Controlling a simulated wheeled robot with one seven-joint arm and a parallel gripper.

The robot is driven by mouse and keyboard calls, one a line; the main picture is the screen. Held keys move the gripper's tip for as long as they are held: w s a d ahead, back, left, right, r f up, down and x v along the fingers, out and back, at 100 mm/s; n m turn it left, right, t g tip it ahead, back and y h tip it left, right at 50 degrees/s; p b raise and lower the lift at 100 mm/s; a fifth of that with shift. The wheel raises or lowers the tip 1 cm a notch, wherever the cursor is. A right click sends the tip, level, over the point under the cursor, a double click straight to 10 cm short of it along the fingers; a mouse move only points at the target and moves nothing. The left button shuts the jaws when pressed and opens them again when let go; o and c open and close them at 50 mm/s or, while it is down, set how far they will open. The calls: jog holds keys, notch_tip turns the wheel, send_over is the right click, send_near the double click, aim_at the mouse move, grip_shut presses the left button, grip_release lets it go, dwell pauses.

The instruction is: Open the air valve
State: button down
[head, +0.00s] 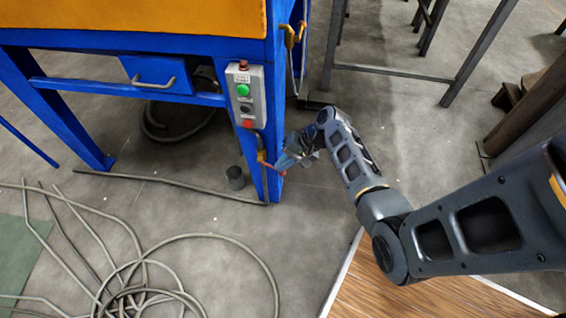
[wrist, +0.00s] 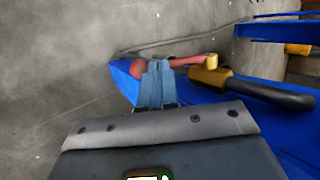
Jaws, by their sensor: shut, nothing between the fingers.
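The air valve is on the blue leg of the machine. In the wrist view its red handle (wrist: 190,61) reaches left from a brass body (wrist: 210,76), with a black hose joined on the right. In the head view the valve (head: 262,157) shows small, low on the leg and partly hidden by my gripper (head: 283,162). In the wrist view my gripper (wrist: 157,68) is shut and empty. Its fingertips overlap the handle near its red left end; I cannot tell whether they touch it.
A control box (head: 244,95) with green, black and red buttons hangs on the blue machine frame (head: 130,90) above the valve. Hoses (head: 150,262) lie coiled on the floor at left. A small grey cylinder (head: 236,178) stands by the leg. Dark metal frames stand at upper right.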

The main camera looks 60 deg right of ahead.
jog(key=f+t+b, duration=0.1)
jog(key=b, duration=0.1)
jog(key=f+t+y+b, duration=0.1)
jog(key=f+t+b, duration=0.1)
jog(key=shift+w+a, duration=0.1)
jog(key=shift+w, duration=0.1)
jog(key=shift+w+a+f+n+t+y+b, duration=0.25)
jog(key=shift+w+f+t+y+b, duration=0.15)
jog(key=shift+w+f+t+b, duration=0.45)
jog(key=shift+w+a+f+n+t+y+b, duration=0.25)
jog(key=shift+w+t+y+b, duration=0.2)
jog(key=shift+b, duration=0.7)
jog(key=shift+w+f, duration=0.1)
jog(key=shift+w, duration=0.1)
jog(key=shift+r+p, duration=0.7)
jog(key=shift+r, duration=0.25)
